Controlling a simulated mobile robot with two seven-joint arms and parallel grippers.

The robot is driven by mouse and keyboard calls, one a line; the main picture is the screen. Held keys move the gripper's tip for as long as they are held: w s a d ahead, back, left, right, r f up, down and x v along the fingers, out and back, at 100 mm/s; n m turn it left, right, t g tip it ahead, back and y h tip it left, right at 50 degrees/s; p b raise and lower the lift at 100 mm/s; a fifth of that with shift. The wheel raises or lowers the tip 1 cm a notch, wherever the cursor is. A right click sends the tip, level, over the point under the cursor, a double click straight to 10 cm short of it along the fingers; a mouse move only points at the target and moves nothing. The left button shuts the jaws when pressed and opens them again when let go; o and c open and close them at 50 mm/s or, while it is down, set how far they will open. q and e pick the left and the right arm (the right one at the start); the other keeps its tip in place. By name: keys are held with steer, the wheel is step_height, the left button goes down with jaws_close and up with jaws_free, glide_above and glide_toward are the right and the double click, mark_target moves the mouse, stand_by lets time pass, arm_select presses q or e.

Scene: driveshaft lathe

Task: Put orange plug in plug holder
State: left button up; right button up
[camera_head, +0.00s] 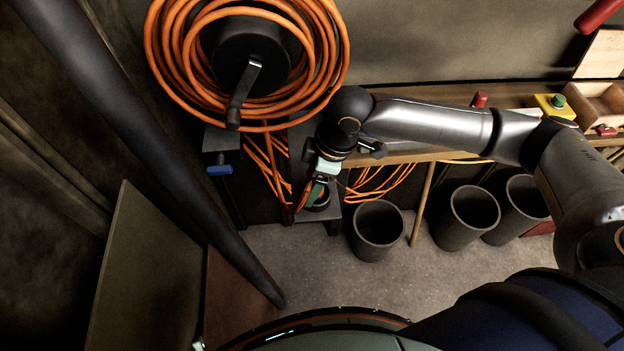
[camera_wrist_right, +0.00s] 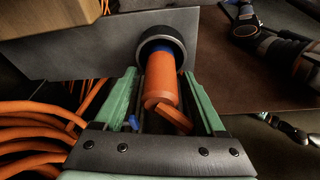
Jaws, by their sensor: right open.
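The orange plug (camera_wrist_right: 160,82) shows in the right wrist view, its blue end inside the round black plug holder (camera_wrist_right: 162,38). Its orange body sticks out towards my right gripper (camera_wrist_right: 157,90). The gripper's two green fingers stand apart on either side of the plug, with gaps visible between them and it. In the head view my right gripper (camera_head: 318,188) reaches down at the holder below the cable reel, and the plug is mostly hidden there.
A big coil of orange cable (camera_head: 165,50) hangs on a wall reel with a dark crank (camera_head: 243,92). Loose orange cables (camera_wrist_right: 35,125) lie close to the gripper's left. Dark bins (camera_head: 378,230) stand on the floor to the right, beside a wooden stick (camera_head: 422,205).

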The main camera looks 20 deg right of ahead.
steer(key=p+v, duration=0.1)
steer(key=v, duration=1.1)
steer(key=shift+r, duration=0.15)
stand_by(0.9)
